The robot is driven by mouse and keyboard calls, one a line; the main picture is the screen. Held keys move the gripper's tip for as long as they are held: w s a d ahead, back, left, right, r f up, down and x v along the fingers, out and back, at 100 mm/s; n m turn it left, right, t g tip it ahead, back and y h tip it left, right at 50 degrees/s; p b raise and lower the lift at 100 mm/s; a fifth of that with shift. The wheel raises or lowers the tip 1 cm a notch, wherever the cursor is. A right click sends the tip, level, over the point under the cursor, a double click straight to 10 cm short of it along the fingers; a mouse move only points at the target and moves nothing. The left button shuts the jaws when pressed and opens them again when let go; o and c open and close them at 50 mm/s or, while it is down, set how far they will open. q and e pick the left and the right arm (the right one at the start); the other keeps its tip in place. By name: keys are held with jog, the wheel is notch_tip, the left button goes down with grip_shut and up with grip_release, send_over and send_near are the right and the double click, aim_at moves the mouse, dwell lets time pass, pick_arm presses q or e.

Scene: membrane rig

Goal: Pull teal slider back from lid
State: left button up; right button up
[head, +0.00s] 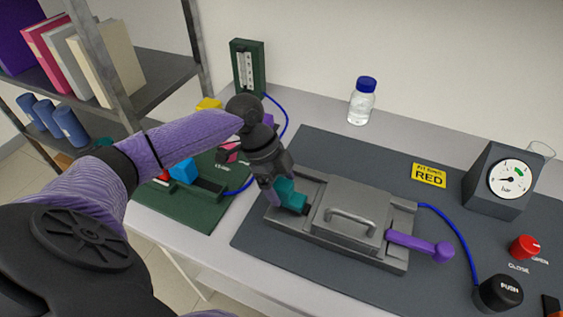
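The grey metal rig (390,258) lies on a dark mat, with a lid (350,211) that carries a bar handle. The teal slider (293,196) is at the left end of the rig, left of the lid, with a gap between its visible part and the lid. My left gripper (278,197) points down at the teal slider from above and partly hides it. Its fingertips are too small and covered to tell whether they are closed on the slider. My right gripper is out of view.
A purple lever (420,244) sticks out right of the lid. A pressure gauge (507,178), red knob (524,247) and black push button (498,294) stand at the right. A bottle (362,101) stands behind. A green board (188,216) with coloured blocks lies left, beside a shelf (150,88).

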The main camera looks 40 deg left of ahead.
pick_arm(q)
jog(key=p+v, duration=0.1)
jog(key=v, duration=0.9)
jog(key=shift+p, duration=0.4)
jog(key=shift+f, duration=0.1)
